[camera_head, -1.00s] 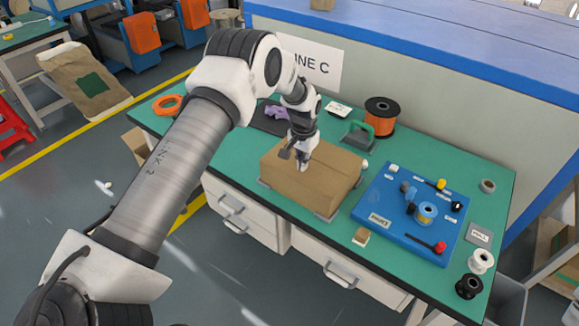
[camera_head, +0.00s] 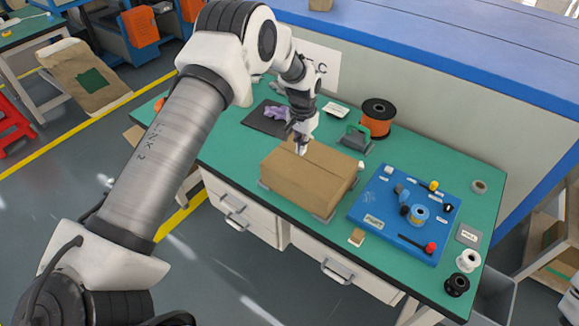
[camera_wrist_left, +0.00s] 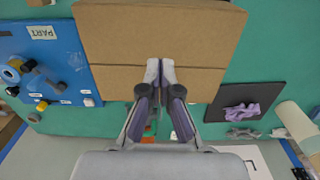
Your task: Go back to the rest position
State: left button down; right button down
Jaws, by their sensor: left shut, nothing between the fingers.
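My left gripper (camera_head: 301,148) is over the far edge of a closed brown cardboard box (camera_head: 305,185) on the green workbench (camera_head: 235,150). In the left wrist view, the fingertips (camera_wrist_left: 160,72) are together and empty, with the box (camera_wrist_left: 160,28) behind them. I cannot tell whether they touch the box. My left arm reaches in from the left. My right gripper is in neither view.
A blue board (camera_head: 372,238) with small parts lies right of the box. A black mat (camera_head: 258,122) with a purple cloth, a green-handled tool (camera_head: 356,138) and an orange spool (camera_head: 377,118) are at the back. A wall (camera_head: 430,115) stands behind.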

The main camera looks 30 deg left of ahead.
pick_arm(q)
jog(key=b, duration=0.2)
send_over(299, 179)
jog(key=shift+g, duration=0.4)
notch_tip(299, 179, down, 5)
jog(key=shift+a+f, duration=0.1)
jog(key=s+d+f+g+b, duration=0.1)
jog(key=s+d+f+g, duration=0.1)
jog(key=s+f, duration=0.55)
jog(key=s+d+f+g+b, duration=0.1)
jog(key=s+d+f+b, duration=0.1)
jog(key=s+f, duration=0.55)
jog(key=s+d+n+t+b, duration=0.1)
jog(key=s+d+t, duration=0.1)
jog(key=s, duration=2.1)
jog(key=shift+d+f+t, duration=0.2)
jog(key=shift+d+t, duration=0.2)
jog(key=shift+d, duration=0.05)
